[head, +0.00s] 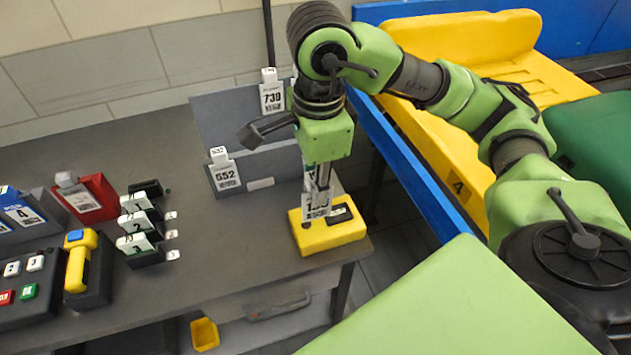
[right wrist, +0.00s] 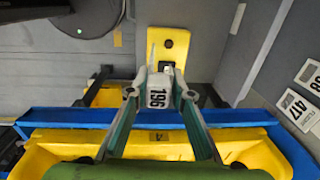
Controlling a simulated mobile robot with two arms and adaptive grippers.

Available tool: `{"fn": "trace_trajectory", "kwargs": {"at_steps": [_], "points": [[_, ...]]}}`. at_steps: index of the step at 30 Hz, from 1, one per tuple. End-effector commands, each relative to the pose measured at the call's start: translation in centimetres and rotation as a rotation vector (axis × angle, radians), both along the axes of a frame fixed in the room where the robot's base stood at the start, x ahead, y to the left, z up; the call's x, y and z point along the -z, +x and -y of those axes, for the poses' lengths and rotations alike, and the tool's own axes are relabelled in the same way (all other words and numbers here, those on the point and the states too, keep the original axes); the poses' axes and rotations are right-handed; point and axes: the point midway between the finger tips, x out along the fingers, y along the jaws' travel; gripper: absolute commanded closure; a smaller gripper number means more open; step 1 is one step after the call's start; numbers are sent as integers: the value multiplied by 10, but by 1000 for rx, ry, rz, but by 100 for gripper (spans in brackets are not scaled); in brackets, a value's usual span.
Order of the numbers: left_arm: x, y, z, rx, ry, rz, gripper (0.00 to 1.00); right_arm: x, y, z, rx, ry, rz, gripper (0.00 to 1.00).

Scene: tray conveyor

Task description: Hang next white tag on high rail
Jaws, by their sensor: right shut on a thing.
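My right gripper (head: 318,190) points down over a yellow block (head: 325,236) near the right edge of the grey table. It is shut on a white tag (head: 316,206), held upright just above or at the block; I cannot tell whether they touch. In the right wrist view the tag (right wrist: 158,92) sits between the fingertips and reads 196. A grey two-level holder stands behind. White tag 739 (head: 271,97) hangs on its higher back edge and white tag 552 (head: 224,173) on its lower front edge. My arm hides part of the holder. My left gripper is not seen.
Small black stands with numbered white tags (head: 137,225), a red holder (head: 98,198) and a button box (head: 30,285) are on the left of the table. A blue-edged conveyor (head: 415,180) with yellow trays (head: 465,45) runs along the right. The table's front middle is clear.

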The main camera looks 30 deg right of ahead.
Motion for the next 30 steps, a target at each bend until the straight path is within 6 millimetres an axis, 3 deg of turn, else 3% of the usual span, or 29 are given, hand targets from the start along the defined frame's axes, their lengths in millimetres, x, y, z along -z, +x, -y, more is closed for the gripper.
{"fn": "trace_trajectory", "kwargs": {"at_steps": [24, 30], "points": [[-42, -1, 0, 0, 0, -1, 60, -52, 0, 0, 0, 0, 0, 100], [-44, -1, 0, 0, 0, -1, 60, -56, 0, 0, 0, 0, -1, 100]]}}
